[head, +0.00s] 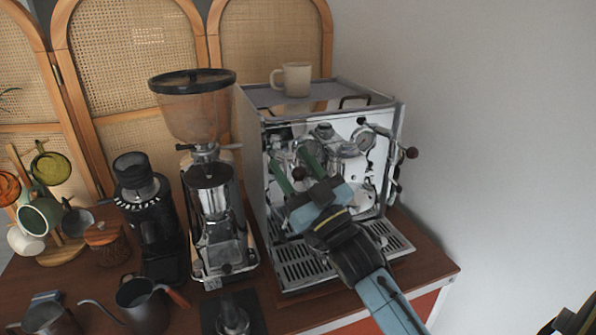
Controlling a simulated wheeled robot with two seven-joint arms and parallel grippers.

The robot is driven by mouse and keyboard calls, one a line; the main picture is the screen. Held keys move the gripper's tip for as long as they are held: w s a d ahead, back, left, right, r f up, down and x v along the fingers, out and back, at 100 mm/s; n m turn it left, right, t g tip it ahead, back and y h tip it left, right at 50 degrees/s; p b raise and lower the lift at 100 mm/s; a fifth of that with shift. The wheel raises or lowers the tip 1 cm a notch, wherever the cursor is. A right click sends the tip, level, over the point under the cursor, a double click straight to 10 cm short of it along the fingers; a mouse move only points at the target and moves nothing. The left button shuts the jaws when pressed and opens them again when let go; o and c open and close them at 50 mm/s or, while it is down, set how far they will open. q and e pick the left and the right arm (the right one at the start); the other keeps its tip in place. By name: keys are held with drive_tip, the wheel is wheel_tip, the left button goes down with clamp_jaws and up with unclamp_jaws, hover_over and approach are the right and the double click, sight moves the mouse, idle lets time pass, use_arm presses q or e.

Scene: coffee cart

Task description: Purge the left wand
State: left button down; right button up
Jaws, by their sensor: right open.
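The chrome espresso machine (382,125) stands at the back right of the cart. A dark round knob (298,173) shows on the left of its front. My right gripper (296,166) reaches in from the lower right, open, with its green fingers on either side of this knob; I cannot tell whether they touch it. A second dark knob (411,153) sticks out on the machine's right. The left wand cannot be made out; my gripper covers much of the machine's front. My left gripper is not in view.
A drip tray (297,272) lies below my right arm. A tall grinder (205,110) and a smaller black grinder (150,215) stand left of the machine. A cup (297,79) sits on top. Pitchers and a kettle (142,305) stand front left.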

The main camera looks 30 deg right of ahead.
drive_tip(key=a+b+v, duration=0.1)
drive_tip(key=b+v, duration=0.2)
drive_tip(key=v, duration=1)
drive_tip(key=shift+s+d, duration=0.2)
drive_tip(key=shift+d, duration=0.2)
drive_tip(key=shift+f+h, duration=0.1)
drive_tip(key=shift+h, duration=0.2)
